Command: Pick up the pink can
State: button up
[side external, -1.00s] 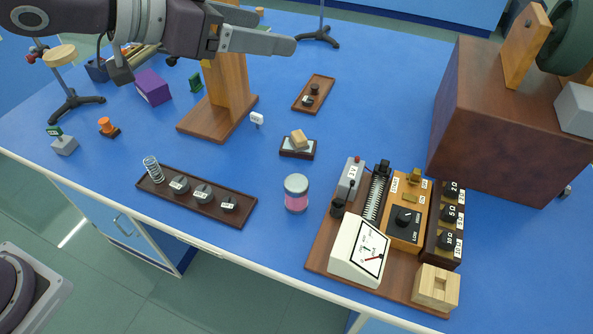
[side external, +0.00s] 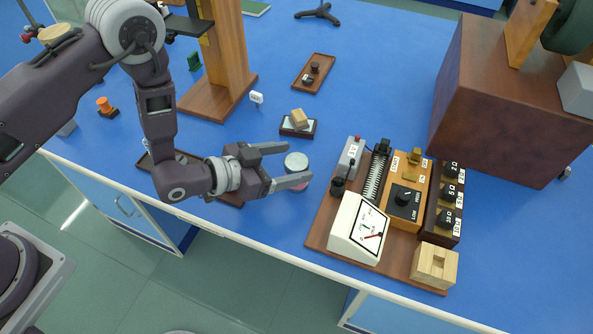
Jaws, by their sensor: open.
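The pink can (side external: 297,163) stands upright on the blue bench, left of the meter board. Its grey lid shows, with only a little of its pink side; the rest is hidden behind a finger. My gripper (side external: 298,163) is open and comes in from the left, low over the bench. One finger lies on the far side of the can and the other on its near side. I cannot tell whether either finger touches the can.
The wooden meter board (side external: 318,232) with a white meter (side external: 352,228) stands close to the right. A small dark tray (side external: 287,130) with a wooden block lies just behind the can. My arm partly covers a long dark tray (side external: 232,203). The bench's front edge is near.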

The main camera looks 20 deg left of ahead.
aim_at(308, 161)
jog(key=x, duration=0.4)
jog(key=shift+d+f, duration=0.25)
jog(key=shift+d, duration=0.25)
jog(key=shift+r, duration=0.1)
jog(key=c, duration=1.6)
